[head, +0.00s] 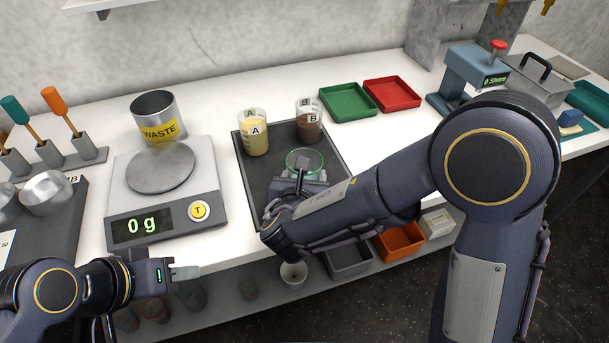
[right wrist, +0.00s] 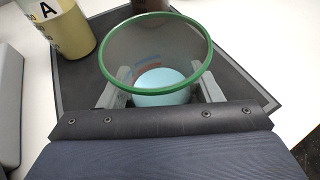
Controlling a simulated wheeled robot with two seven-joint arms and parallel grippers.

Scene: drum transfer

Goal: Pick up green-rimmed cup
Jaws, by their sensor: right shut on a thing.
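The green-rimmed cup (head: 305,160) is clear and stands on the dark mat at the middle of the table, partly hidden by my right gripper. In the right wrist view the cup (right wrist: 155,55) is upright with its green rim toward the camera and a pale blue bottom or content. My right gripper (right wrist: 160,92) has one finger on each side of the cup and is shut on it. The cup appears to be still at mat height. My left gripper (head: 186,273) is empty at the lower left, in front of the table; its finger gap does not show clearly.
Cup A (head: 253,133) with yellow content and cup B (head: 309,121) with brown content stand behind on the mat (head: 262,184). A scale (head: 206,181) reading 0 g and a WASTE can (head: 156,116) are left. Green (head: 347,102) and red (head: 392,94) trays lie at the back.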

